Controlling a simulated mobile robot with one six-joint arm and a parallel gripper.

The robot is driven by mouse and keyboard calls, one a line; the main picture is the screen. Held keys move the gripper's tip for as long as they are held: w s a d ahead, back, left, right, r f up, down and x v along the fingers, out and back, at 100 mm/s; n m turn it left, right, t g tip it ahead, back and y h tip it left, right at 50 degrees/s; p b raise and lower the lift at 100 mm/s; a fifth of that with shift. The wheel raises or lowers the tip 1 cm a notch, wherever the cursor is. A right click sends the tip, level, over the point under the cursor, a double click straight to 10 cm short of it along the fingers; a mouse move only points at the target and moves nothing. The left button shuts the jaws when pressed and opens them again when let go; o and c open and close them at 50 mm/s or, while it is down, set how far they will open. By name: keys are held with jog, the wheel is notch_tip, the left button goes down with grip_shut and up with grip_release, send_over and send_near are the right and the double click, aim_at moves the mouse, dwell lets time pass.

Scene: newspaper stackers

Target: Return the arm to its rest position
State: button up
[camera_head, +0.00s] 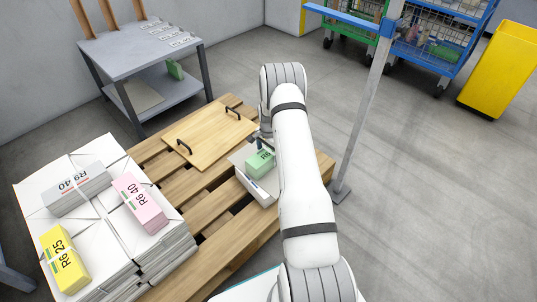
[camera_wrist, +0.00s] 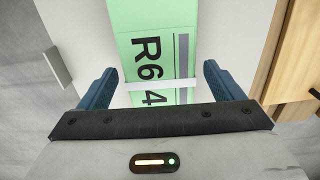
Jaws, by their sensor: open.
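My arm stretches forward over the wooden pallet in the head view. My gripper (camera_wrist: 162,85) is open in the wrist view, with its blue fingers apart. A green bundle (camera_wrist: 150,45) marked "R64..." lies beyond and between the fingers, with clear gaps on both sides. In the head view this green bundle (camera_head: 260,163) sits on a white stack (camera_head: 262,188) on the pallet, beside my arm. The gripper's fingertips are mostly hidden behind the arm there.
A wooden board with black handles (camera_head: 205,138) lies on the pallet (camera_head: 225,240). Paper stacks (camera_head: 100,215) at left carry grey, pink and yellow bundles. A grey table (camera_head: 140,50) stands behind. A metal post (camera_head: 365,100) rises right of my arm; open floor lies beyond.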

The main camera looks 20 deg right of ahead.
notch_tip(320, 180, up, 5)
jog(key=shift+f+p, duration=0.1)
jog(key=shift+p, duration=0.5)
jog(key=s+a+r+n+p, duration=0.25)
jog(key=a+r+p, duration=0.2)
jog(key=r, duration=0.95)
jog(key=s+a+r+n+t+p, duration=0.15)
jog(key=s+a+r+p, duration=0.35)
jog(key=r, duration=0.9)
jog(key=s+a+r+n+p, duration=0.2)
jog(key=r+p, duration=0.4)
jog(key=r, duration=0.8)
jog(key=s+a+r+n+p, duration=0.4)
jog(key=s+r+p, duration=0.3)
jog(key=s+r, duration=0.6)
jog(key=s+a+r+n+t+p, duration=0.1)
jog(key=s+a+r+n+p, duration=0.3)
jog(key=s+r+p, duration=0.4)
jog(key=s+r, duration=0.4)
jog(key=shift+s+a+r+p, duration=0.15)
jog(key=shift+s+r+p, duration=0.15)
jog(key=shift+s+r, duration=0.1)
